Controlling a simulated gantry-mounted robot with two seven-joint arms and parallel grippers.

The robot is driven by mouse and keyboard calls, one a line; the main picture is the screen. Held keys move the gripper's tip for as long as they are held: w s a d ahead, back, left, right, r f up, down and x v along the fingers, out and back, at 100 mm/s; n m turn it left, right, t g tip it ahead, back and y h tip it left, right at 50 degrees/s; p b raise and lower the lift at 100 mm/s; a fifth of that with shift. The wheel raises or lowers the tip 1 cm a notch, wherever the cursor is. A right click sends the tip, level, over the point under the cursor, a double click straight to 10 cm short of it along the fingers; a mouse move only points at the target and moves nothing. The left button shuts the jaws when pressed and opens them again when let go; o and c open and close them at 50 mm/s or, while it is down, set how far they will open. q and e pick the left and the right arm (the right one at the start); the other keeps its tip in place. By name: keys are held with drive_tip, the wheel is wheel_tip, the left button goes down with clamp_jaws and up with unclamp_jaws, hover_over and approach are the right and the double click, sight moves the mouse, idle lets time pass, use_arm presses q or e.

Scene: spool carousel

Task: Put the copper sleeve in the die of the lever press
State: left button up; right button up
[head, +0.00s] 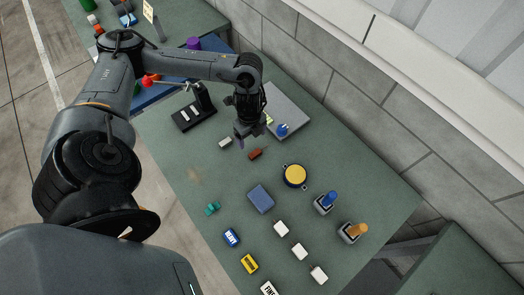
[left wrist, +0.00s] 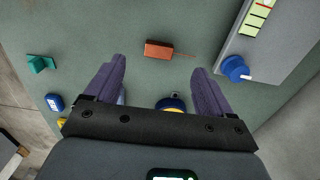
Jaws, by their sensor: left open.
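My left gripper (head: 242,138) hangs over the middle of the green table, its fingers pointing down. In the left wrist view its two purple-grey fingers (left wrist: 158,68) are spread apart with nothing between them. A small red-brown block (head: 255,153) lies on the table near the fingertips; it also shows ahead of them in the left wrist view (left wrist: 158,50). I cannot make out a copper sleeve for certain. A dark stand (head: 201,97) with a red-knobbed lever and black base, probably the lever press, stands left of the gripper. Its die cannot be made out.
A grey plate (head: 290,105) carries a blue knob (head: 282,129). A yellow-topped round button (head: 295,175), a blue box (head: 261,198), two levers (head: 327,202) and several small blocks occupy the near table. A block wall borders the right side.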

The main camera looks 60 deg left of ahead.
use_arm(q)
hover_over(253, 151)
wheel_tip(253, 151, down, 4)
drive_tip(key=shift+s+a+f, duration=0.1)
drive_tip(key=shift+a, duration=0.05)
drive_tip(key=f, duration=0.4)
drive_tip(key=shift+d+f, duration=0.25)
drive_tip(key=shift+f, duration=0.5)
drive_tip(key=c, duration=1.2)
drive_tip(key=shift+r, duration=0.15)
